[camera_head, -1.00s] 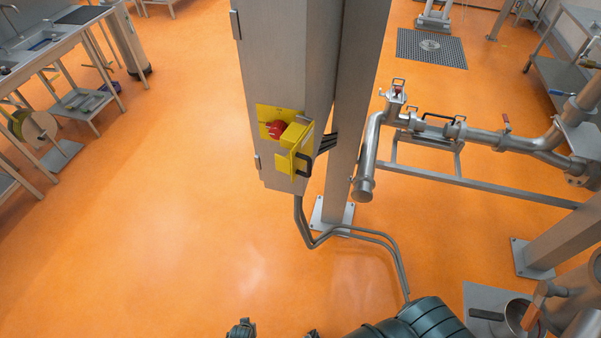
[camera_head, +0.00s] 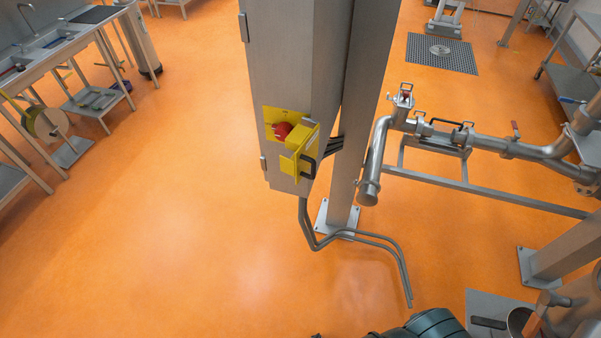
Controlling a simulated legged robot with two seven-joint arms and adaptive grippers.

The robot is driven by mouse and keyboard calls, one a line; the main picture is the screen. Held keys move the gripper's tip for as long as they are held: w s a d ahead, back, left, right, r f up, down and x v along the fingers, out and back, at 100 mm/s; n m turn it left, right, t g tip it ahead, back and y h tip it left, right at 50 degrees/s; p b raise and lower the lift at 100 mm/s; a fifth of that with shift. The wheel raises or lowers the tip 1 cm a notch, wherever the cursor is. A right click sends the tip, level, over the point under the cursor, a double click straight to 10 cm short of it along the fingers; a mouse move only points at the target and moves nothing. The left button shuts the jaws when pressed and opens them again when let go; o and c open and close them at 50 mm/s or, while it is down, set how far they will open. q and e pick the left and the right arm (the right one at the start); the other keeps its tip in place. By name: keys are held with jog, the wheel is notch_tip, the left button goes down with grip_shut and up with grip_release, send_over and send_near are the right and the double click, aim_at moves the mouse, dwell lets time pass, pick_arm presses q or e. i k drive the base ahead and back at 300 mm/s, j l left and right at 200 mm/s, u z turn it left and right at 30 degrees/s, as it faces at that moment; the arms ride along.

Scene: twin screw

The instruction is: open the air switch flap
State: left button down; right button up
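The air switch is a yellow box (camera_head: 303,137) with a yellow back plate (camera_head: 270,117), fixed low on the grey cabinet. A red knob (camera_head: 282,130) shows at its left. The yellow flap (camera_head: 288,166) stands out from the front of the box, with a dark handle (camera_head: 308,166) at its right. No gripper touches the flap. My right arm (camera_head: 435,325), dark green, shows at the bottom edge, well below the switch. Its gripper is almost wholly out of the picture, with only a small dark tip at the bottom edge. My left gripper is not in view.
The grey cabinet (camera_head: 280,60) is on a column with a floor plate. Bent conduits (camera_head: 340,233) run down from it. Steel pipework with valves (camera_head: 450,135) stands to the right. A sink bench (camera_head: 60,50) is at the far left. The orange floor (camera_head: 180,230) left of the cabinet is clear.

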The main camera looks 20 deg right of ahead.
aim_at(303, 140)
jog(key=i+j+z, duration=0.1)
jog(key=i+j, duration=0.15)
jog(key=j+u, duration=0.5)
jog(key=j+z, duration=0.2)
jog(key=z, duration=0.2)
jog(key=k+j+z, duration=0.1)
jog(key=z, duration=0.35)
jog(key=k+j+z, duration=0.1)
jog(key=z, duration=0.3)
jog(key=k+j+z, duration=0.1)
jog(key=j+z, duration=0.15)
jog(key=z, duration=0.15)
